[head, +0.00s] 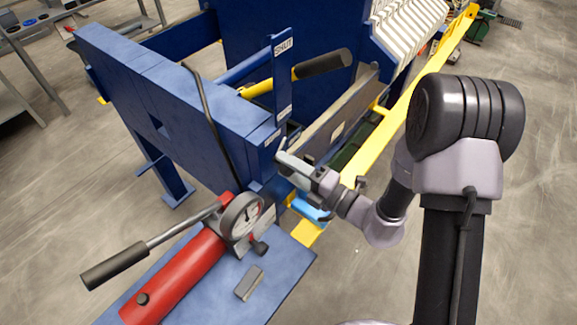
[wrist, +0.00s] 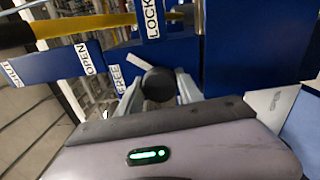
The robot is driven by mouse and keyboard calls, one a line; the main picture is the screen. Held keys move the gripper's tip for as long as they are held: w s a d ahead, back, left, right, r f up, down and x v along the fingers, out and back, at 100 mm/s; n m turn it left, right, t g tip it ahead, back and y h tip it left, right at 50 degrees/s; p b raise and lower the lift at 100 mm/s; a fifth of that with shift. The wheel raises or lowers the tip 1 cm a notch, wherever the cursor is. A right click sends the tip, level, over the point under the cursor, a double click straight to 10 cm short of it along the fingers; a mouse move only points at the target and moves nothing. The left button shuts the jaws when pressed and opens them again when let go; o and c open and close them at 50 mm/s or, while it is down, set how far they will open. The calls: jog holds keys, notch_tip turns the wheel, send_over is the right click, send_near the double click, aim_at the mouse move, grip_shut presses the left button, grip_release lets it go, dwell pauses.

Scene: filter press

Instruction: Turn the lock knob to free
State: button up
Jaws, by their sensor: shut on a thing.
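The lock knob (wrist: 160,84) is a dark round knob on the blue press frame in the wrist view. The FREE label (wrist: 115,77) is to its left and the LOCK label (wrist: 151,18) is above it. My gripper (wrist: 159,92) has its two pale fingers on either side of the knob, shut on it. In the head view my gripper (head: 283,163) is against the blue frame's end, and the knob is hidden there.
A yellow lever with a black grip (head: 322,63) stands above, beside a SHUT plate (head: 284,95). A red pump (head: 180,276) with a gauge (head: 241,215) and handle is at the lower left. A yellow rail (head: 400,101) runs behind my arm. Open floor lies right.

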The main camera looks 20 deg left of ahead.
jog(key=n+b, duration=0.1)
jog(key=n, duration=0.3)
jog(key=shift+f, duration=0.15)
jog(key=shift+n+b, duration=0.8)
jog(key=shift+n, duration=1.4)
jog(key=o, duration=1.4)
jog(key=shift+d, duration=0.1)
jog(key=p+v, duration=0.1)
jog(key=v, duration=1.6)
jog(key=shift+d+p, duration=0.15)
jog(key=shift+p, duration=0.15)
